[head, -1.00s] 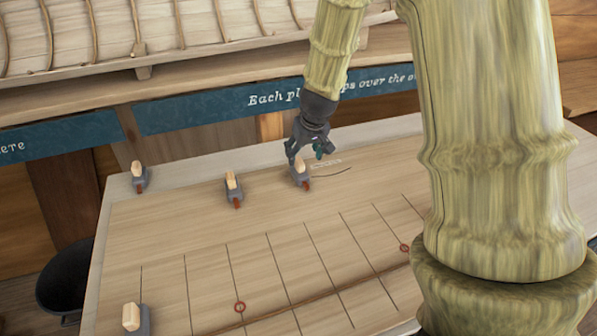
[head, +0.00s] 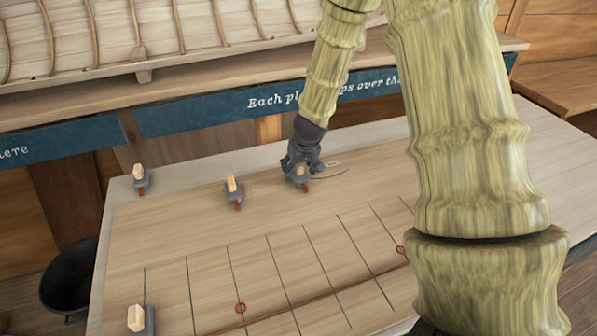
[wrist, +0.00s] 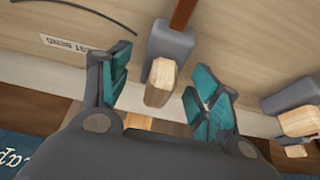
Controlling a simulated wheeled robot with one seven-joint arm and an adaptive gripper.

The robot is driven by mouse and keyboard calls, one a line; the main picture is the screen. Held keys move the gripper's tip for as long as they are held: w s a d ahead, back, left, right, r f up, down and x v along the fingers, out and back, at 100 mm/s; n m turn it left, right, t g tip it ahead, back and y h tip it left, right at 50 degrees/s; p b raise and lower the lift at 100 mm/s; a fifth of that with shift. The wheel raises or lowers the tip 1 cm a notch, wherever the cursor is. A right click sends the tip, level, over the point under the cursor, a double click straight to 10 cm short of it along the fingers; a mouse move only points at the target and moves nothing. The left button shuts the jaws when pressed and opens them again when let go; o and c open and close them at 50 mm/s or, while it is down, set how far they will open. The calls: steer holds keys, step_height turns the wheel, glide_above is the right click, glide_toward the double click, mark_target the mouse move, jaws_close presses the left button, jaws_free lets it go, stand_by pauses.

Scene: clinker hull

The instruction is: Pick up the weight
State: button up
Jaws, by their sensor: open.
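A grey weight with a pale wooden handle and a red-brown strip at one end lies on the table's far side (head: 300,178). In the wrist view the same weight (wrist: 172,48) lies with its wooden handle pointing towards my gripper. My gripper (head: 306,163) is over this weight in the head view and partly covers it. In the wrist view my gripper (wrist: 160,72) is open, with one teal-padded finger on each side of the handle. I see gaps on both sides, so neither finger appears to touch it.
Similar weights stand at the back left (head: 140,180), left of my gripper (head: 234,193) and at the near left (head: 137,319). The wooden table (head: 160,240) has drawn lines and a thin batten. A blue lettered board (head: 200,110) runs behind.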

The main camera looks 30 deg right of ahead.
steer(key=shift+w+f, duration=0.1)
steer(key=shift+f, duration=0.2)
jaws_close()
steer(key=shift+r, duration=0.2)
steer(key=shift+w+r, duration=0.1)
steer(key=shift+r, duration=0.1)
steer(key=shift+r+b, duration=0.8)
steer(key=shift+r, duration=0.65)
steer(key=s+a+b, duration=0.1)
steer(key=s+a, duration=0.2)
steer(key=a, duration=0.1)
steer(key=s+a+r+b, duration=0.1)
steer(key=s+a+b, duration=0.1)
steer(key=s+a, duration=0.2)
steer(key=s+a+b, duration=0.1)
steer(key=s+a, duration=0.2)
steer(key=a, duration=0.1)
steer(key=shift+s+r+b, duration=0.2)
steer(key=shift+s+b, duration=0.2)
